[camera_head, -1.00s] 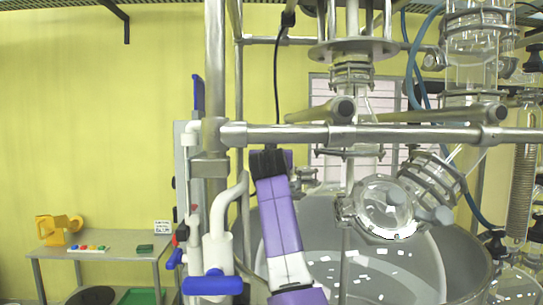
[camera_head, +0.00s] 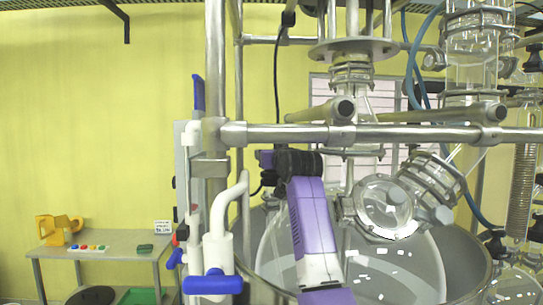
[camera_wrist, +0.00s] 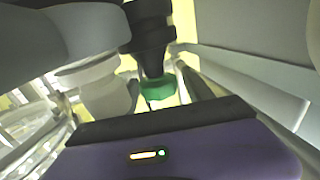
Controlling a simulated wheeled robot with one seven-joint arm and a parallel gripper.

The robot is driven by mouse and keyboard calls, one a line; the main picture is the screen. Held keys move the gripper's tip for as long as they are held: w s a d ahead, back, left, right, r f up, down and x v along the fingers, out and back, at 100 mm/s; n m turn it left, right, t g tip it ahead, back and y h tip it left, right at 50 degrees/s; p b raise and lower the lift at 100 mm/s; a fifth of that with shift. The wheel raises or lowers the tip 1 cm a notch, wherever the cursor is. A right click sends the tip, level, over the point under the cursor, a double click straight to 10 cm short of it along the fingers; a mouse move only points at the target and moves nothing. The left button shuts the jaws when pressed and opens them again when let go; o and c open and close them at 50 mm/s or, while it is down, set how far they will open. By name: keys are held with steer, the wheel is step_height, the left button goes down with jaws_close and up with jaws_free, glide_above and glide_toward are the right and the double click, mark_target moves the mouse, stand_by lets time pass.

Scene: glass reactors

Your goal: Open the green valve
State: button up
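The green part (camera_wrist: 157,88), which looks like the green valve, shows in the middle of the wrist view. It sits at the lower end of a black ribbed piece (camera_wrist: 150,35), and I cannot tell what that piece belongs to. The purple housing of my gripper, with a black edge, fills the bottom of the wrist view. No fingertips can be made out, so its opening is unclear. In the head view my purple arm reaches up in front of the reactor, and its black and purple end is near the horizontal rail. I cannot make out the green valve there.
A metal frame with a horizontal rail (camera_head: 400,133) crosses close above my arm. Glass reactor parts (camera_head: 385,207) stand at right. White pipework with a blue handle (camera_head: 212,284) is at left. A table (camera_head: 100,243) with small items stands by the yellow wall.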

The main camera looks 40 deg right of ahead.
steer(key=shift+d, duration=0.1)
steer(key=shift+w+f+m+g+h, duration=0.15)
steer(key=shift+m+g+h, duration=0.55)
steer(key=shift+h, duration=0.4)
steer(key=shift+m+g+h, duration=1.5)
steer(key=shift+m+h, duration=0.2)
steer(key=shift+h, duration=0.3)
